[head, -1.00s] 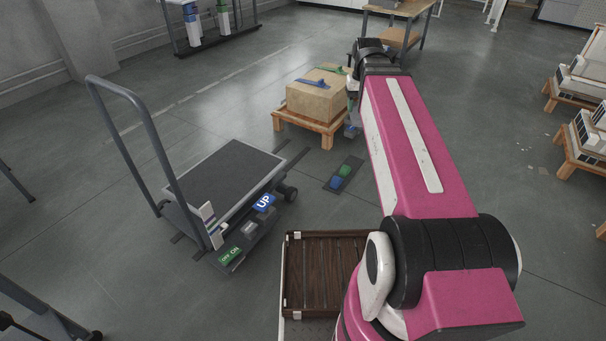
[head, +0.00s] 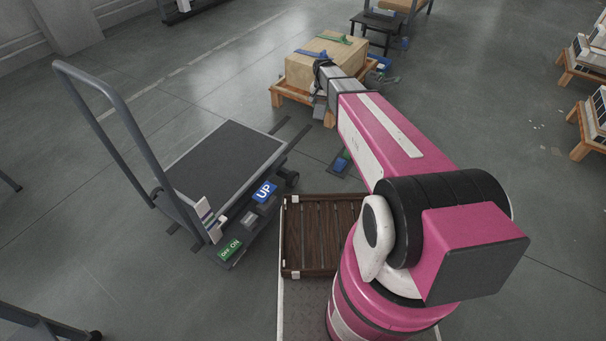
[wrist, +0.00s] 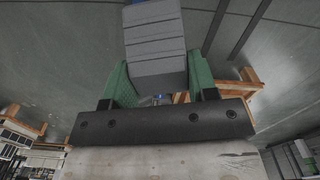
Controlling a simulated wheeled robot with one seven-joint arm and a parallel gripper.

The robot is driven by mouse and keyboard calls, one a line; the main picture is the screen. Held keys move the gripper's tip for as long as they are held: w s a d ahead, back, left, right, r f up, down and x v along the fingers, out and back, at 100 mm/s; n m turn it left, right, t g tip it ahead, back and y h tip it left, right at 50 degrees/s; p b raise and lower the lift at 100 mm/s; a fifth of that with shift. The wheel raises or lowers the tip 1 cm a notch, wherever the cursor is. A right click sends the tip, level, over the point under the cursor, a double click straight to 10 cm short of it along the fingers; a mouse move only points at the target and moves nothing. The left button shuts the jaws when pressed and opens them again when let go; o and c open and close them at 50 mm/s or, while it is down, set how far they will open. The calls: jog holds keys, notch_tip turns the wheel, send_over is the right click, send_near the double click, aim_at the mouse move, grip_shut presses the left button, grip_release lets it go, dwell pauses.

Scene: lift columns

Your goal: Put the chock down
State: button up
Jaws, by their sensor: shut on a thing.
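My gripper (wrist: 158,82) shows in the wrist view with its two green fingers shut on the chock (wrist: 155,35), a grey block with ribbed steps. The chock is held beyond the fingertips, with bare floor behind it in that view. In the head view my arm reaches forward and left, and its end is in front of the cardboard box on the wooden pallet. The fingers and the chock are too small and overlapped there to make out clearly.
A cart (head: 222,165) with a dark deck and an UP sign stands left. The pallet (head: 290,92) carries the box (head: 318,65) ahead. A floor plate with a blue pad (head: 339,165) is partly behind my arm. A brown slatted tray (head: 318,235) lies close by. Open floor lies right.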

jog(key=w+a+f+m, duration=0.1)
jog(key=a+f, duration=0.1)
jog(key=f, duration=1.3)
jog(key=w+a+f+m, duration=0.1)
jog(key=w+a+f, duration=0.1)
jog(key=f, duration=1.4)
jog(key=w+a+f+m, duration=0.1)
jog(key=a+f, duration=0.3)
jog(key=f, duration=1.1)
jog(key=shift+w+f, duration=0.2)
jog(key=shift+f, duration=0.15)
jog(key=o, duration=1.2)
